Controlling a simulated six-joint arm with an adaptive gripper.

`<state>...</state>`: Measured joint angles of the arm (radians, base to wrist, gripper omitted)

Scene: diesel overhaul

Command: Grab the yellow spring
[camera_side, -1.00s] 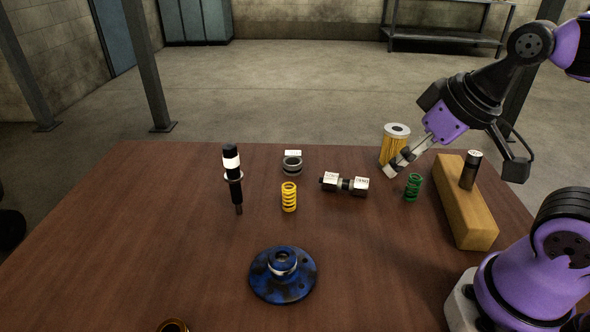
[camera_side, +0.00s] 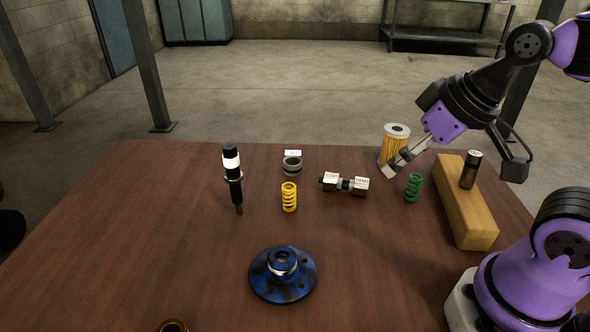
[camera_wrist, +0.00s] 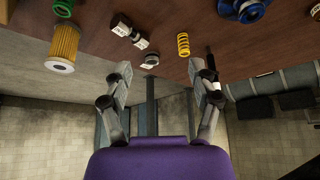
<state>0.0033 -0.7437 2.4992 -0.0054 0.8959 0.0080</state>
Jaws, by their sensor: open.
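The yellow spring (camera_side: 289,197) stands upright near the middle of the brown table in the side view. It also shows in the wrist view (camera_wrist: 183,45), above the space between my fingers and right of centre. My gripper (camera_side: 388,172) is raised at the right of the side view, in front of the yellow-sided filter and well to the right of the spring. In the wrist view my gripper (camera_wrist: 160,82) has its two fingers spread wide with nothing between them.
A black injector (camera_side: 233,180) stands left of the spring, and a grey ring part (camera_side: 292,166) is behind it. A metal connector (camera_side: 345,184), green spring (camera_side: 412,188), filter (camera_side: 396,146) and wooden block (camera_side: 466,205) lie right. A blue flanged part (camera_side: 283,276) is in front.

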